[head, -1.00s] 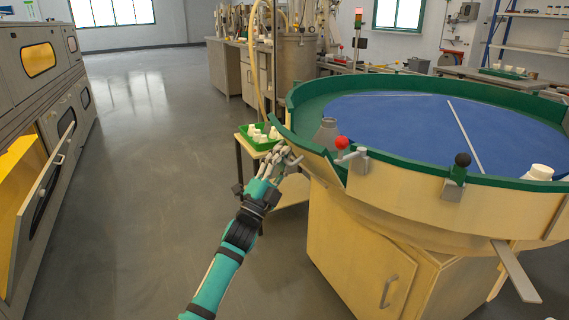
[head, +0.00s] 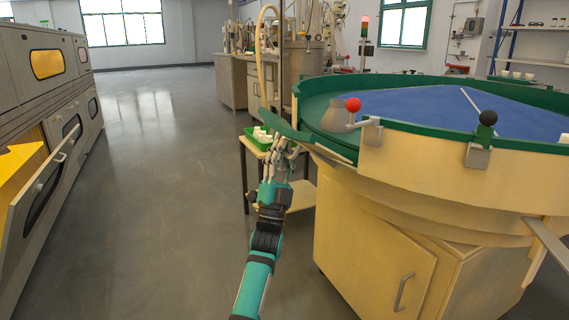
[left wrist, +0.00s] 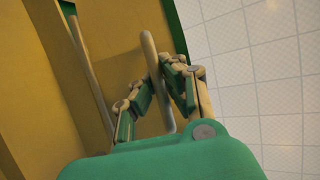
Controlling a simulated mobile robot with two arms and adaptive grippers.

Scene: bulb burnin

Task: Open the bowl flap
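The bowl flap (head: 287,124) is the green-edged wall section at the left of the big round bowl. It leans outward, with a gap between it and the fixed bowl wall (head: 420,150). My left gripper (head: 284,150) is at the flap's outer side. In the left wrist view, its fingers (left wrist: 160,88) sit on both sides of a grey bar handle (left wrist: 149,48) and look closed on it. The flap's tan face (left wrist: 112,28) shows behind the bar. A red-knobbed latch (head: 353,104) stands on the wall beside the gap. My right gripper is out of view.
A black-knobbed latch (head: 488,117) is farther right on the bowl. A small table with a green tray (head: 257,141) is behind my gripper. An oven with an open door (head: 40,195) is at left; floor between is clear.

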